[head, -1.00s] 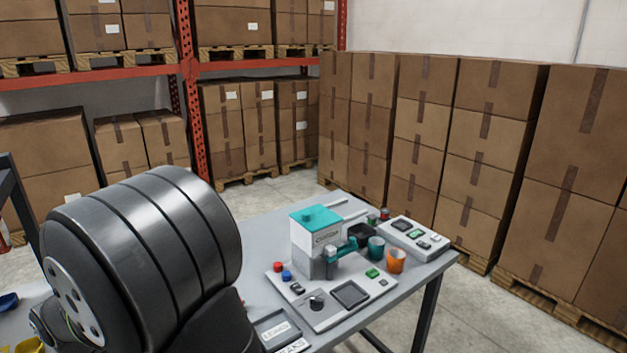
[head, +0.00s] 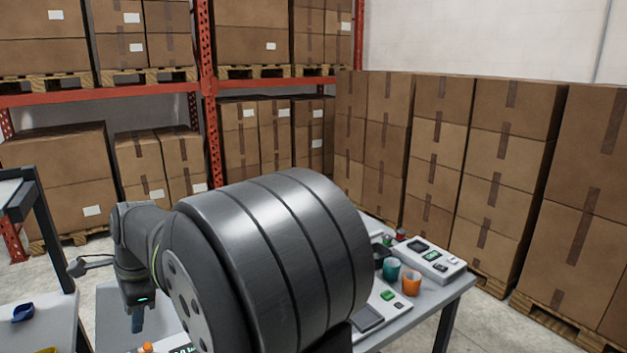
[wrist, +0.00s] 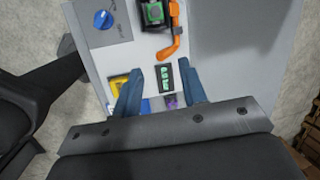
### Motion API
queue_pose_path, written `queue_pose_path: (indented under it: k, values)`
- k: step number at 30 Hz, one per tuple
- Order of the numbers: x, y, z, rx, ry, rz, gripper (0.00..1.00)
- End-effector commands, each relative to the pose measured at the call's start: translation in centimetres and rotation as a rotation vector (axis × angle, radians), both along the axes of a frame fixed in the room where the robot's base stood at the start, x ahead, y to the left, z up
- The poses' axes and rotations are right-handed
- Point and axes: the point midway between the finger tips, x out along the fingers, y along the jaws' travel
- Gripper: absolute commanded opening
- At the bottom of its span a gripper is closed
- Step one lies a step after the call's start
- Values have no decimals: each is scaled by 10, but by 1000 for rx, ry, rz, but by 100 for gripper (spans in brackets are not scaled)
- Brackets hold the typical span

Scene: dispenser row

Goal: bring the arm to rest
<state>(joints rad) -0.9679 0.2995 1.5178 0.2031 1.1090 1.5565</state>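My gripper (head: 137,318) hangs pointing down at the left of my arm in the head view, above the bench. In the wrist view my gripper (wrist: 160,85) shows two blue fingers spread apart, with nothing held between them. A small display with green digits (wrist: 163,78) lies below, seen between the fingers. My large dark arm link covers the middle of the head view and hides most of the bench and the white-and-teal dispenser.
A teal cup (head: 391,271) and an orange cup (head: 411,284) stand on the bench, near a white panel (head: 436,258). The wrist view shows a blue knob (wrist: 103,19) and an orange handle (wrist: 172,45). Stacked boxes (head: 500,170) stand behind. A blue item (head: 23,313) lies far left.

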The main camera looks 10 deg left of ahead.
Motion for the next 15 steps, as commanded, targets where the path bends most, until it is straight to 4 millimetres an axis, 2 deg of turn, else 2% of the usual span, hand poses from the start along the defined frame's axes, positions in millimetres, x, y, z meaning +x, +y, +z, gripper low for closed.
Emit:
queue_pose_path:
  k: [6, 15]
  values:
    - [12, -4, 18, 33, 18, -81, 39]
    - [14, -4, 21, 39, 22, -96, 39]
